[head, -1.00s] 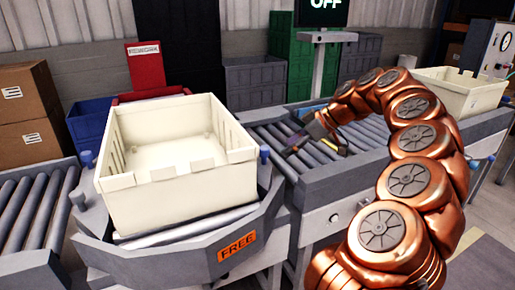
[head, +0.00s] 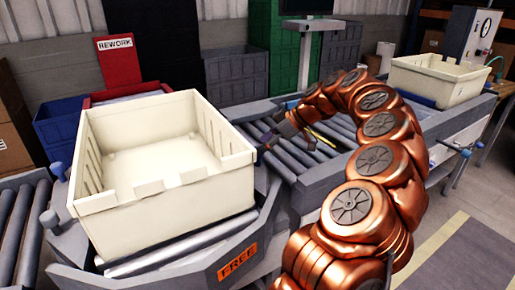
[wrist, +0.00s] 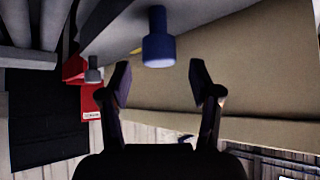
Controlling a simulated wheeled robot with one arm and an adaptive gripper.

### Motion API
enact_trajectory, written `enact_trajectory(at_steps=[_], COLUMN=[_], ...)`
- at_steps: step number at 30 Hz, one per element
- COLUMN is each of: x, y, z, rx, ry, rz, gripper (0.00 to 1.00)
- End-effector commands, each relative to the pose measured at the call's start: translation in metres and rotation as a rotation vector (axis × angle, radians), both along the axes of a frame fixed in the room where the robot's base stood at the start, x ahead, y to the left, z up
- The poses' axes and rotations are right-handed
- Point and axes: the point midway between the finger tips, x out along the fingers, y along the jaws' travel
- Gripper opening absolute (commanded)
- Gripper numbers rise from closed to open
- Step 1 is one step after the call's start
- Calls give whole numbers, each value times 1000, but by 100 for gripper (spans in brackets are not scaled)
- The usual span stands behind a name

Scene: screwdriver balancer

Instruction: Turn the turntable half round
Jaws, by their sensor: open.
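The turntable (head: 195,262) is a grey angular platform at the lower left of the head view, with an orange FREE label (head: 238,262) on its front. A cream crate (head: 165,205) stands upright and empty on it. My gripper (head: 272,143) is just right of the crate and small in the head view. In the wrist view my gripper (wrist: 160,84) is open with nothing between its fingers. A blue peg (wrist: 158,48) lies straight ahead, between the fingertip lines and apart from both. A grey peg (wrist: 93,72) shows farther left.
Roller conveyors flank the turntable, one at left (head: 18,225) and one at right (head: 320,150). A red REWORK sign (head: 116,44) stands behind. A second cream crate (head: 440,80) is at the back right. Blue, grey and green bins line the wall.

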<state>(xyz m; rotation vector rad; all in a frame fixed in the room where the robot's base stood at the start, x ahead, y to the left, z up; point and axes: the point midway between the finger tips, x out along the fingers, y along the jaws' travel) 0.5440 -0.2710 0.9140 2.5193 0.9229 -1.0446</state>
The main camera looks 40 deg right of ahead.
Motion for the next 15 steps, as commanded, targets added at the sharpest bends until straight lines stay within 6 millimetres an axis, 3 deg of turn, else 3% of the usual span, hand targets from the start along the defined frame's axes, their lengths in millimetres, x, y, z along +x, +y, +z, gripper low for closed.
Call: enact_trajectory(at_steps=[6, 15], x=[14, 17], y=[12, 13], z=[-20, -23], rx=[0, -1], ry=[2, -1], rz=[-1, -6], gripper=[63, 63])
